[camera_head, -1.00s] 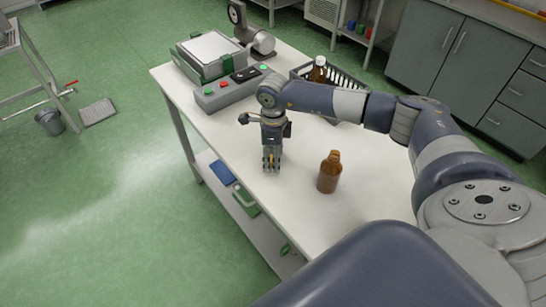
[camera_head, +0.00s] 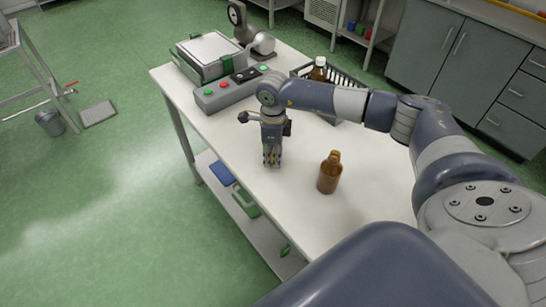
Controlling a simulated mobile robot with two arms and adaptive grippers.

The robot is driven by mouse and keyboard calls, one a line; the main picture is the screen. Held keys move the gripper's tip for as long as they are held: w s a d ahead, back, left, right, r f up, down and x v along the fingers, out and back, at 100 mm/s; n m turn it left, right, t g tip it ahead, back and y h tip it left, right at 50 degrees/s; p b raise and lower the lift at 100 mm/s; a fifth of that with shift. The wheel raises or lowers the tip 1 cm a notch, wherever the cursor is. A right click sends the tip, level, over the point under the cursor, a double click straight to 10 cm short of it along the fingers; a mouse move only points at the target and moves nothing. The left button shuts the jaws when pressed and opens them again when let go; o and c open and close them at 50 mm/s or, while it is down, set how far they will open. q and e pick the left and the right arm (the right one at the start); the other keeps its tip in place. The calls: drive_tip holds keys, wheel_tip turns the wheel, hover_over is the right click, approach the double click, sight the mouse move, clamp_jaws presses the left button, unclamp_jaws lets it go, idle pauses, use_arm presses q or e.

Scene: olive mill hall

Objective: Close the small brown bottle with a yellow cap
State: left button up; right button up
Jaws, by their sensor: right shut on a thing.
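The small brown bottle (camera_head: 329,175) stands upright on the white table, right of my right gripper and apart from it. Its neck points up and no yellow cap shows on it. My right gripper (camera_head: 272,161) points down over the table, near the front left edge. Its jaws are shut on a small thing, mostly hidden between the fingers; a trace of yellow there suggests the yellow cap. My left gripper is not in view.
The white table (camera_head: 300,215) is clear around the bottle. Behind stand a dark crate (camera_head: 350,85) with a white-capped brown bottle (camera_head: 319,70), a control box (camera_head: 230,92) with buttons, and a scale-like device (camera_head: 208,50). A lower shelf holds blue and green items.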

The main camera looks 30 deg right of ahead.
drive_tip(key=shift+r, duration=0.4)
drive_tip(key=shift+s+a+r+b, duration=0.1)
drive_tip(key=shift+s+r+b, duration=0.05)
drive_tip(key=shift+r+b, duration=0.3)
drive_tip(key=shift+s+a+r+b, duration=0.1)
drive_tip(key=shift+s+r+b, duration=0.05)
drive_tip(key=shift+r+b, duration=0.3)
drive_tip(key=s+a+b, duration=0.1)
drive_tip(key=s+a, duration=0.1)
drive_tip(key=s, duration=0.1)
drive_tip(key=s+a+r+b, duration=0.1)
drive_tip(key=s+a, duration=0.2)
drive_tip(key=s, duration=0.1)
drive_tip(key=s+a+b, duration=0.1)
drive_tip(key=s+a, duration=0.2)
drive_tip(key=s, duration=0.1)
drive_tip(key=shift+s+r+b, duration=0.25)
drive_tip(key=shift+b, duration=0.1)
drive_tip(key=shift+s+a+r, duration=0.15)
drive_tip(key=shift+s+a, duration=0.25)
drive_tip(key=shift+s, duration=0.15)
